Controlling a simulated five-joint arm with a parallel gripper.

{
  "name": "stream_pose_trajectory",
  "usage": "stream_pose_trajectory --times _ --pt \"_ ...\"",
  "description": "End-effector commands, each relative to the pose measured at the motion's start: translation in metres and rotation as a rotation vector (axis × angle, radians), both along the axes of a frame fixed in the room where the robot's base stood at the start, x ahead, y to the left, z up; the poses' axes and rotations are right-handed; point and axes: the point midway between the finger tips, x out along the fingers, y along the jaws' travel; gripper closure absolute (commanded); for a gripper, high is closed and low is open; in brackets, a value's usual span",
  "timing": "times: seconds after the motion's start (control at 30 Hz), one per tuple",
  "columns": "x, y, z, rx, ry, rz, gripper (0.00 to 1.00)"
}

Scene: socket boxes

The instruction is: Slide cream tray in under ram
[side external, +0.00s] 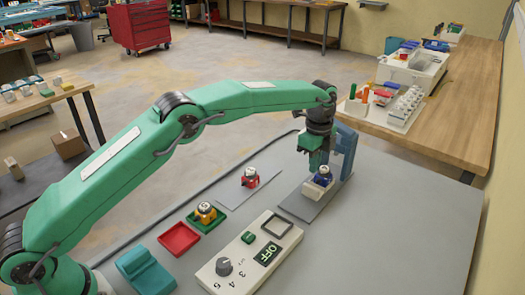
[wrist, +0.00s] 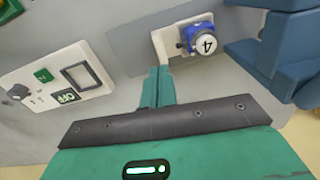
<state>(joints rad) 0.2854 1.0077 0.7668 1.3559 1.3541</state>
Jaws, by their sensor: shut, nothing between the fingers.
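The cream tray (side external: 312,193) sits on a grey base plate in front of the blue-grey press with the ram (side external: 346,140). A blue socket box (side external: 323,181) with a white top stands on the tray. In the wrist view the box (wrist: 197,37), its top marked 4, covers part of the tray (wrist: 160,45), and the press (wrist: 275,48) is to the right. My gripper (side external: 315,172) is shut and empty, with its tips close to the tray (wrist: 160,68). I cannot tell whether they touch it.
A control panel (side external: 228,284) with a knob, an OFF display and a square frame lies to the left. A red box (side external: 250,180), a yellow box (side external: 205,212) on a green tray, an empty red tray (side external: 179,239) and a teal block (side external: 147,272) are further left.

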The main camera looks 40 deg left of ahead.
Motion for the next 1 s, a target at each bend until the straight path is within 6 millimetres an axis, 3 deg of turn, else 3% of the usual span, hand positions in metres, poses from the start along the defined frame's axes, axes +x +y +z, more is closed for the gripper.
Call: stream_pose_trajectory --times 0.47,1.0 --pt "-0.027 -0.005 0.013 0.005 -0.090 -0.585 1.00" --pt "-0.078 -0.003 0.022 0.085 -0.203 -1.333 1.00"
